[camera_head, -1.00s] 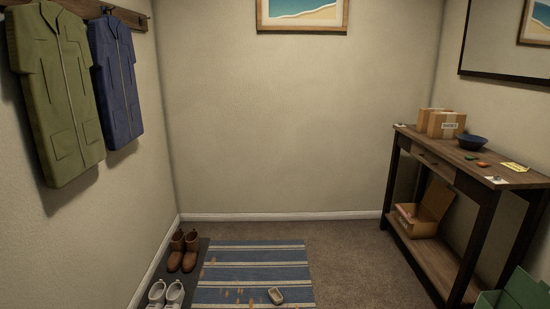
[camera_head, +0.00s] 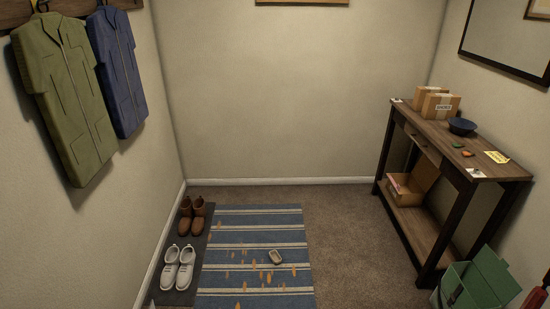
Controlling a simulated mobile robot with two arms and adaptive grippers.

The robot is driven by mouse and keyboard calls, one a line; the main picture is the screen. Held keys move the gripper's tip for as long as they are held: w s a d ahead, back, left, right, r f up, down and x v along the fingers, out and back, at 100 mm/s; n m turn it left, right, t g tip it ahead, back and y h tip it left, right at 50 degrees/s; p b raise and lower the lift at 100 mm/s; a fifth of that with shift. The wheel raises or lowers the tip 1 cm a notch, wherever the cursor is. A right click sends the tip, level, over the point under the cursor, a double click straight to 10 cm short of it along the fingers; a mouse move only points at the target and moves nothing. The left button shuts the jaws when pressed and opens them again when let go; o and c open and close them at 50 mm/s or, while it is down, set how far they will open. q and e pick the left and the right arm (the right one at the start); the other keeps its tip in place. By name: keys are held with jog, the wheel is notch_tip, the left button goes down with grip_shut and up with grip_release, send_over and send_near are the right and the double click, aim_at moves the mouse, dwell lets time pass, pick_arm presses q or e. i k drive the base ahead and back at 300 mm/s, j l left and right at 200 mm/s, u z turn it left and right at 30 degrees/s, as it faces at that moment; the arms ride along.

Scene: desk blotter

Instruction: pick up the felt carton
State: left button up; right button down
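Two brown cardboard cartons stand close together on top of the dark console table at the right: a front carton (camera_head: 440,114) with a white label, and a rear carton (camera_head: 421,97) partly behind it. The label is too small to read surely. An open cardboard box (camera_head: 424,177) sits on the table's lower shelf. I cannot tell which of these is the felt carton. Neither of my grippers is in view.
The console table (camera_head: 465,157) also holds a dark bowl (camera_head: 461,126), small items and a yellow card (camera_head: 497,157). A green open box (camera_head: 468,290) stands at the lower right.

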aim_at(276, 259)
jog(key=i+j, duration=0.15)
jog(key=i, duration=0.35)
jog(key=i+j, duration=0.15)
jog(key=i, duration=0.4)
